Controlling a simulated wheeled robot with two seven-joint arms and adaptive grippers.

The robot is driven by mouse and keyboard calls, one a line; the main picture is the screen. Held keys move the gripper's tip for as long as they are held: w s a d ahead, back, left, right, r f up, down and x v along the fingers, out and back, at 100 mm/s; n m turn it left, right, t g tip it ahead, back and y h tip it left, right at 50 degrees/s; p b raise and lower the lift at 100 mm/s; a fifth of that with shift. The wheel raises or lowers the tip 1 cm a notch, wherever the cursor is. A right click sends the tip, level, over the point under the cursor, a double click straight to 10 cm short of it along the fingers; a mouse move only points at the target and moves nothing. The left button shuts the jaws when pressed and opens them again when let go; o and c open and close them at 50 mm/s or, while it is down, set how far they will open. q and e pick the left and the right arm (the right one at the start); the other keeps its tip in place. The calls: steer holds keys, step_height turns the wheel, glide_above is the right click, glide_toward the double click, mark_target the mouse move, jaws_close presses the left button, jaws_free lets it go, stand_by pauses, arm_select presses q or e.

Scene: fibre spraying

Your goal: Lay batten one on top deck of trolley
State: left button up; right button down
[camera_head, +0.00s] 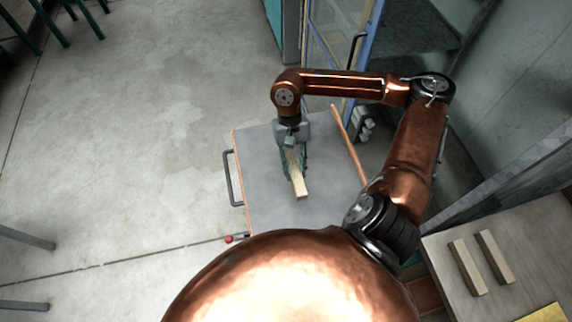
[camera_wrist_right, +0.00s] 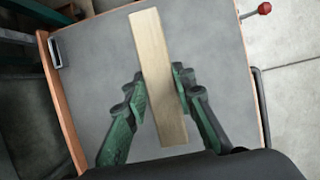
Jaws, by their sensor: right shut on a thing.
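A pale wooden batten (camera_head: 299,182) is over the grey top deck of the trolley (camera_head: 264,194) in the head view. My right gripper (camera_head: 294,157) is shut on this batten, with the arm reaching down from above the deck. In the right wrist view the green fingers of the right gripper (camera_wrist_right: 161,88) lie along both sides of the batten (camera_wrist_right: 152,50), and the trolley deck (camera_wrist_right: 95,70) fills the space behind it. I cannot tell whether the batten touches the deck. My left gripper is out of view.
Two more battens (camera_head: 467,267) (camera_head: 495,256) lie on a bench (camera_head: 440,250) at the lower right. The trolley has a dark handle (camera_head: 232,178) on its left and a red knob (camera_head: 230,239) near its front left. A glazed cabinet door (camera_head: 335,40) stands behind. The rest of the deck is clear.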

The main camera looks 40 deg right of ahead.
steer(key=w+f, duration=0.1)
steer(key=w, duration=0.1)
steer(key=w+d+f, duration=0.1)
steer(key=w, duration=0.1)
steer(key=w+d+f, duration=0.1)
steer(key=w, duration=0.1)
steer(key=shift+w, duration=0.15)
glide_above(281, 165)
steer(key=f, duration=0.5)
steer(key=shift+s+a+b, duration=0.2)
steer(key=shift+s+b, duration=0.05)
steer(key=shift+b, duration=0.1)
steer(key=shift+w+f, duration=0.15)
steer(key=shift+f, duration=0.1)
steer(key=shift+w+d+f, duration=0.1)
steer(key=shift+f, duration=1.55)
steer(key=shift+f, duration=0.1)
steer(key=c, duration=1.6)
jaws_free()
